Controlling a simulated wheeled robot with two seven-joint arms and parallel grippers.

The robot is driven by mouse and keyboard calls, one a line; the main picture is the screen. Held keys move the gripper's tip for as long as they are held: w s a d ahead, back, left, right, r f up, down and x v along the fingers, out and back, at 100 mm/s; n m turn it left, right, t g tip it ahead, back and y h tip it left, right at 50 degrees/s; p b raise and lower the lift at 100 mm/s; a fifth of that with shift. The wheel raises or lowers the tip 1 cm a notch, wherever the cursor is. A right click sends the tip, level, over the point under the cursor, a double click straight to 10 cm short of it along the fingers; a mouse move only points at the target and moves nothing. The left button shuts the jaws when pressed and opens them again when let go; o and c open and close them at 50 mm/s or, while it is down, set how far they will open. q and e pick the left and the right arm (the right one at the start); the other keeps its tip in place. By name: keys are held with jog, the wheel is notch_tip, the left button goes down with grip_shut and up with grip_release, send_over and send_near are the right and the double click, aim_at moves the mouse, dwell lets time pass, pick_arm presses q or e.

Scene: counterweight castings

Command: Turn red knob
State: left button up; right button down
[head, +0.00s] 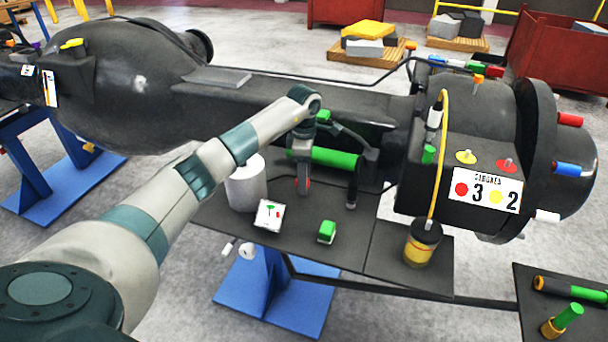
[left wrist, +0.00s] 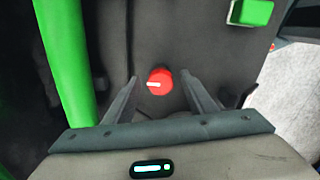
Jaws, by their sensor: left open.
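The red knob (left wrist: 154,76) is round with a white pointer mark towards the left, in the left wrist view. It sits on a dark grey surface between my left gripper's fingertips (left wrist: 160,84). The fingers are apart, with a gap visible on each side of the knob. In the head view my left gripper (head: 303,188) points down beside the green cylinder (head: 338,158). A small red patch shows at its fingers there, too small to tell whether it is the knob. My right gripper is in neither view.
In the left wrist view a green bar (left wrist: 68,60) runs along the left and a green block (left wrist: 251,12) is at the top right. In the head view a white cylinder (head: 246,185), a card (head: 269,215) and a green block (head: 326,232) stand near my gripper.

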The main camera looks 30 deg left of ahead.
pick_arm(q)
jog(key=c, duration=1.1)
jog(key=shift+o, duration=0.3)
